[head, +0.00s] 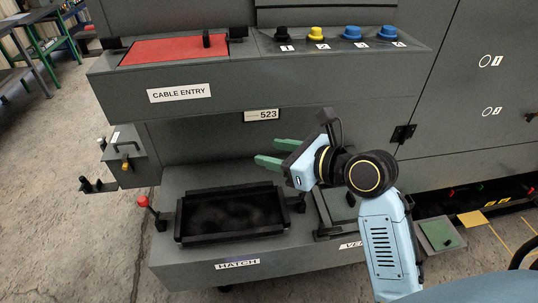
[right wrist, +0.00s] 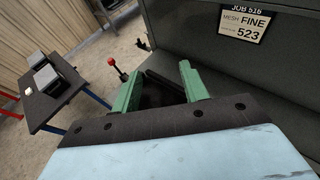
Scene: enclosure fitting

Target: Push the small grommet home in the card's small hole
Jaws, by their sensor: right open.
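My right gripper (head: 268,153) is in front of the grey cabinet, above and right of the black hatch tray. Its green fingers are apart with nothing between them; they also show in the right wrist view (right wrist: 160,84). A label card (head: 261,115) reading 523 is on the cabinet front; in the right wrist view the card (right wrist: 245,22) reads JOB 516, MESH FINE 523. No hole can be made out in it. Black (head: 282,33), yellow (head: 316,33) and blue (head: 352,32) knob-like pieces stand on the upper ledge; I cannot tell whether any is the small grommet. My left gripper is out of view.
A red panel (head: 165,50) lies on the ledge above the CABLE ENTRY label (head: 179,92). The black tray (head: 230,233) labelled HATCH sits on the lower shelf, with a red-knobbed lever (head: 143,201) at its left. Open floor lies to the left.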

